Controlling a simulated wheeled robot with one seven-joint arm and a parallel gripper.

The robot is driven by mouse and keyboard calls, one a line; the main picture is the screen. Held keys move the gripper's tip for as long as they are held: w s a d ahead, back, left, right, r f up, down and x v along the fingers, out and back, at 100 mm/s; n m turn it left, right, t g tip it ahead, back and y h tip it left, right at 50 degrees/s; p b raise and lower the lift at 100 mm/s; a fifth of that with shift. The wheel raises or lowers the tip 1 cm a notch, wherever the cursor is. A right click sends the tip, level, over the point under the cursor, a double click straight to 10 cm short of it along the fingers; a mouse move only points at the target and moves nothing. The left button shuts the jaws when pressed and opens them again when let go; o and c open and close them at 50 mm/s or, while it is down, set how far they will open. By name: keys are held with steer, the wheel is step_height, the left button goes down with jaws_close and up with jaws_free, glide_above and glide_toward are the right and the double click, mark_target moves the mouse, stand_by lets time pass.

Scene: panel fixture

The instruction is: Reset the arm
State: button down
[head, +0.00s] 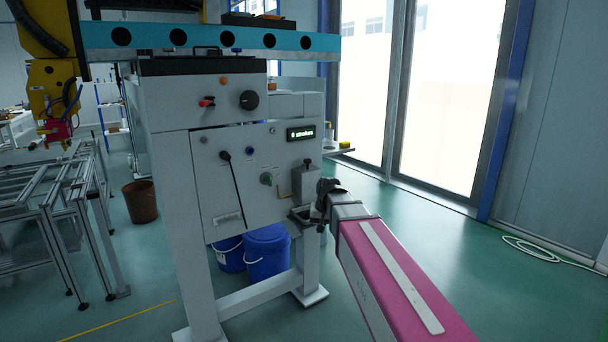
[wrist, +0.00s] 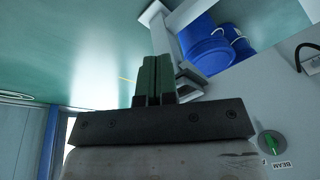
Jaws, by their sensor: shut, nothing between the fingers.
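My gripper (head: 323,199) is at the lower right of the white panel fixture (head: 215,180) in the head view, at the end of my arm. In the wrist view its two green fingers (wrist: 154,78) lie together with nothing between them. A green knob (head: 266,179) sits on the panel to the left of my gripper. It also shows in the wrist view (wrist: 271,143), beside an upside-down label reading BEAM. In the head view, whether the gripper touches the small tray-like part behind it cannot be told.
The panel carries a black knob (head: 249,100), a red switch (head: 207,102), a long dark lever (head: 232,175) and a small display (head: 301,133). Blue buckets (head: 267,250) stand under it. A metal frame table (head: 60,195) is at left. Floor at right is clear except a white hose (head: 545,250).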

steer(key=s+d+f+g, duration=0.1)
steer(key=s+d+f, duration=0.5)
steer(key=s+f, duration=0.2)
steer(key=s+d+f+g+h, duration=0.1)
steer(key=s+d+f, duration=0.6)
steer(key=f, duration=0.3)
steer(key=shift+s, duration=0.85)
steer(key=shift+a, duration=0.15)
